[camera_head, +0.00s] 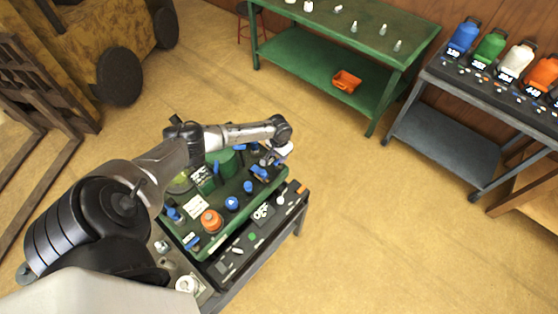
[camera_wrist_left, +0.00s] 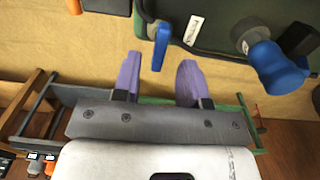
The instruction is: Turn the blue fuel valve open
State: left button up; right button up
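In the left wrist view, a blue lever (camera_wrist_left: 161,46) hangs at the edge of a dark green machine body (camera_wrist_left: 225,18), beside a white label. I take it to be the fuel valve's handle. My left gripper (camera_wrist_left: 160,62) is open, its two purple fingers apart. The lever's free end lies between the fingertips in the picture, with a gap on each side; I cannot tell the depth. In the head view, my left gripper (camera_head: 272,157) is over the far end of the green machine (camera_head: 228,240), partly covering it. My right gripper is not in view.
The machine carries an orange cap (camera_head: 211,221) and several blue parts, including a blue knob (camera_wrist_left: 265,57). A dark tray (camera_head: 262,222) with small parts is along its right side. A green bench (camera_head: 330,32) and a grey shelf (camera_head: 440,140) stand behind. The floor right of the machine is clear.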

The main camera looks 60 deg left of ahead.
pick_arm(q)
jog(key=shift+f, duration=2.1)
grip_shut()
